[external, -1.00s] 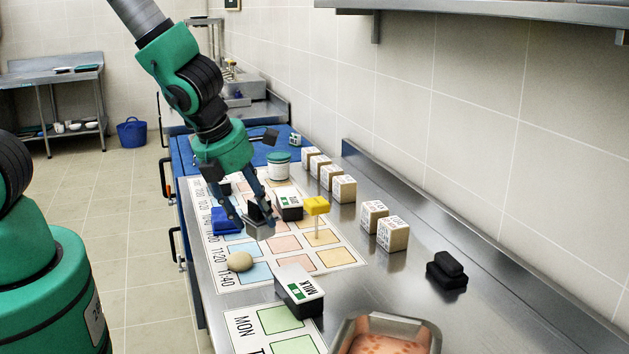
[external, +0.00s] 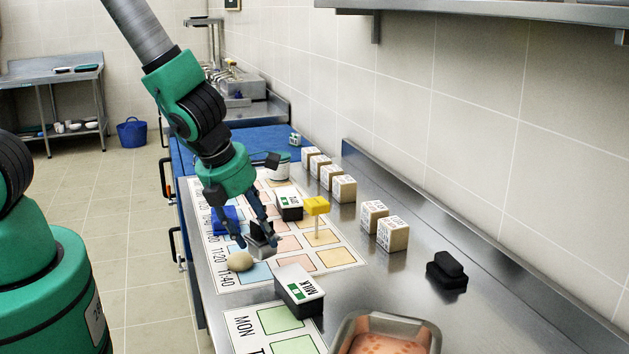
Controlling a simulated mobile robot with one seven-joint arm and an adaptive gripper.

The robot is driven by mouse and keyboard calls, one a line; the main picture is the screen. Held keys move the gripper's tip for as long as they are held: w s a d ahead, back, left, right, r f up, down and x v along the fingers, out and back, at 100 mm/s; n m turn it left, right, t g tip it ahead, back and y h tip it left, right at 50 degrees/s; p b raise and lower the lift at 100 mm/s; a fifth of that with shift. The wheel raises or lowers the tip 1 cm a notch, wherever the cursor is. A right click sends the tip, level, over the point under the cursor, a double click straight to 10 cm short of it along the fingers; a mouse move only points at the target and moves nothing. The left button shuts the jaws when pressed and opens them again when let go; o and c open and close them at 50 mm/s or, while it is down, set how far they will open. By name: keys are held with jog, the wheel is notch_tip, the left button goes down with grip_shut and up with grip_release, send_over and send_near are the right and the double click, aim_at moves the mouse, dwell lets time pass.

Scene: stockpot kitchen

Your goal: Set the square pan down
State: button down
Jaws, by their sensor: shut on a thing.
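My gripper (external: 258,241) is shut on a small grey square pan (external: 262,252). The pan is at or just above the printed chart (external: 345,257), over its coloured squares; I cannot tell whether it touches the surface. The fingers hide part of the pan. A beige round stone-like object (external: 240,261) lies just left of the pan and looks very close to it.
A blue block (external: 224,214), a yellow-topped stand (external: 317,206) and a black-and-white carton (external: 289,203) are near my gripper. Letter cubes (external: 393,233) and a black object (external: 446,270) are to the right.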

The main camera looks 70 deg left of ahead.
jog(key=w+f, duration=0.1)
jog(key=w, duration=1.5)
jog(key=shift+f+b, duration=0.25)
jog(key=shift+b, duration=0.1)
jog(key=shift+f, duration=0.1)
jog(key=shift+f+b, duration=1.05)
jog(key=shift+f, duration=0.65)
jog(key=c, duration=0.8)
grip_release()
jog(key=shift+o, duration=0.2)
